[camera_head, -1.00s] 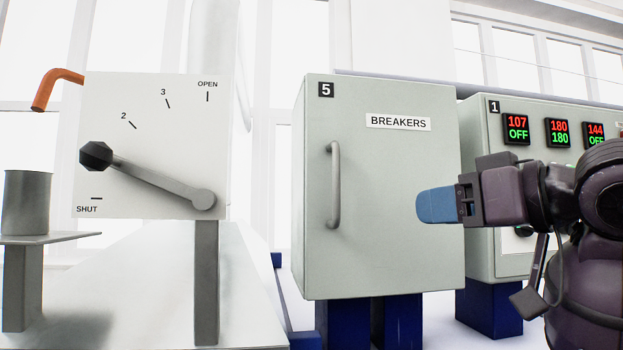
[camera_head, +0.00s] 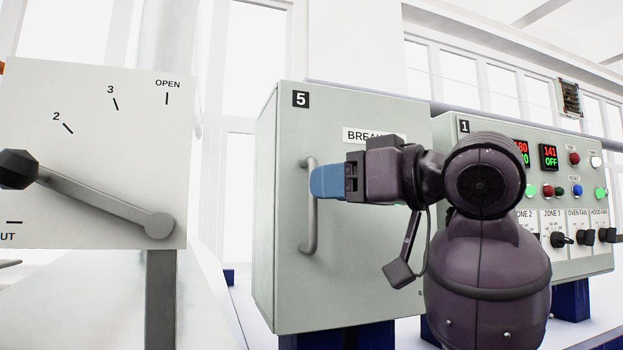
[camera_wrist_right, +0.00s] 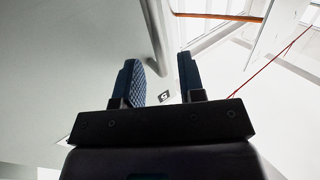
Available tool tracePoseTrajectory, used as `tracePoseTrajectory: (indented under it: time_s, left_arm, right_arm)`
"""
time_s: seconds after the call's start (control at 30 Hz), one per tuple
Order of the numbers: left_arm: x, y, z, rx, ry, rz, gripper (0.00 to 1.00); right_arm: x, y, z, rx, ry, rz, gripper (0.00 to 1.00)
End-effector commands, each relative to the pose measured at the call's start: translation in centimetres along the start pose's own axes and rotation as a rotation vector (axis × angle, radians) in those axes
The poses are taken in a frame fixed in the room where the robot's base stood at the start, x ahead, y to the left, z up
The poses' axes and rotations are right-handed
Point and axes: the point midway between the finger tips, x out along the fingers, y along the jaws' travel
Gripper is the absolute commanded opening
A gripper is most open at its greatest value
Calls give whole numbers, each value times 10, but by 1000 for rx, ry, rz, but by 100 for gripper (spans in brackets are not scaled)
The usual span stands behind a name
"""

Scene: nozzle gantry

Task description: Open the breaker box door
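The grey breaker box (camera_head: 265,210) has a closed front door (camera_head: 350,270) marked 5, with its label partly hidden by my arm. A vertical grey bar handle (camera_head: 309,235) is on the left side of the door. My right gripper (camera_head: 326,182) is at the handle's mid-height, its blue fingertips overlapping the bar in the head view. In the right wrist view the gripper (camera_wrist_right: 160,80) is open, with a gap between the fingers. A grey bar, seemingly the handle (camera_wrist_right: 157,40), shows in line with that gap. Contact cannot be told. My left gripper is out of view.
A white panel (camera_head: 100,100) with a grey lever (camera_head: 100,195) stands to the left. A control cabinet (camera_head: 590,262) with displays, buttons and switches stands to the right, partly behind my right arm. There is open space between the lever panel and the breaker box.

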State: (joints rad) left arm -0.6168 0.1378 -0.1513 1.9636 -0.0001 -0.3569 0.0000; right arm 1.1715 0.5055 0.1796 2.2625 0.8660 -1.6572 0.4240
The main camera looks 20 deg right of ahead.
Motion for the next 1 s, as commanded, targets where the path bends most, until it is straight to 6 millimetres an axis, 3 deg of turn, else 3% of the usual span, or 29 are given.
tracePoseTrajectory:
  time_s: [0.1, 0.3, 0.67, 0.9, 1.0]
  left_arm:
    - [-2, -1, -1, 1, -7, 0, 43]
    - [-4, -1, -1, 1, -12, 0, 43]
    - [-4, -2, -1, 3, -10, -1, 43]
    - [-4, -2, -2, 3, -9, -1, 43]
    - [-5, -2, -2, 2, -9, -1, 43]
  right_arm:
    - [18, 0, 0, 2, -3, -2, 36]
    - [35, 0, 0, 1, -1, 0, 36]
    - [38, 0, 0, -1, 0, 1, 36]
    - [38, 0, 0, -1, 0, 1, 1]
    - [38, 0, 0, -1, 0, 1, 0]
